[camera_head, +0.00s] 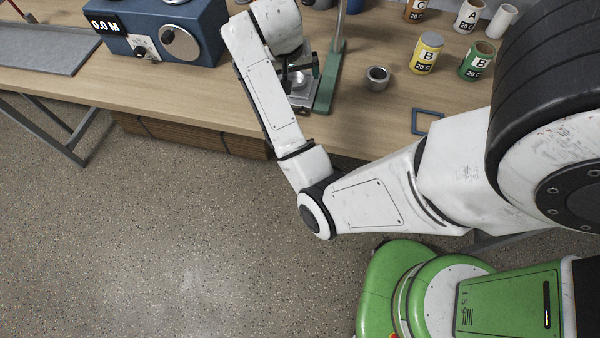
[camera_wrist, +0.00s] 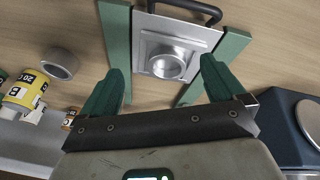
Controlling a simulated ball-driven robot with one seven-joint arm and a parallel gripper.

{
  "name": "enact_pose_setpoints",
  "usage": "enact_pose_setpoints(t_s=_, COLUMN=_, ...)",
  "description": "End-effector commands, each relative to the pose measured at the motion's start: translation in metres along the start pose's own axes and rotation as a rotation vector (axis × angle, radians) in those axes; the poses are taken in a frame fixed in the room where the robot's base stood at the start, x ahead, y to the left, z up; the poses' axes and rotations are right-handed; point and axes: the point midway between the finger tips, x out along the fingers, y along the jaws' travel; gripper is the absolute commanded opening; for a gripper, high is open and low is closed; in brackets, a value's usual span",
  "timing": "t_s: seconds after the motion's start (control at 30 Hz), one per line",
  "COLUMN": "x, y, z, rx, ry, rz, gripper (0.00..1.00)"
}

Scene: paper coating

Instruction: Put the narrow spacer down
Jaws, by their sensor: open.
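I cannot tell for certain which thing is the narrow spacer. A small blue square frame (camera_head: 427,121) lies flat near the table's front edge, and a grey metal ring (camera_head: 377,78) stands left of it; the ring also shows in the wrist view (camera_wrist: 60,63). My gripper (camera_wrist: 163,70) is open, its dark green fingers wide apart with nothing held. Between and beyond the fingers is a silver square piece with a round cup (camera_wrist: 165,58), on a metal plate flanked by green bars (camera_wrist: 116,40). In the head view my arm partly hides this spot.
A green stand base (camera_head: 327,88) with an upright pole is beside my gripper. A blue device (camera_head: 160,30) with a dial stands to the left. Yellow (camera_head: 427,53) and green (camera_head: 477,60) labelled cans stand at the right. The wood table is clear around the ring.

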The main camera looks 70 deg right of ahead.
Motion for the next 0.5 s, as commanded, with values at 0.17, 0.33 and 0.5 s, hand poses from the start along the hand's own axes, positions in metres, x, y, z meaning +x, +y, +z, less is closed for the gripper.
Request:
enact_pose_setpoints(t_s=0.17, x=0.015, y=-0.021, z=0.064, rx=-0.314, ry=0.036, rz=-0.039, gripper=0.96)
enact_pose_setpoints(t_s=0.33, x=0.024, y=-0.036, z=0.136, rx=-0.584, ry=0.024, rz=-0.114, gripper=0.96)
enact_pose_setpoints(t_s=0.5, x=0.026, y=-0.042, z=0.214, rx=-0.820, ry=-0.022, rz=-0.213, gripper=0.96)
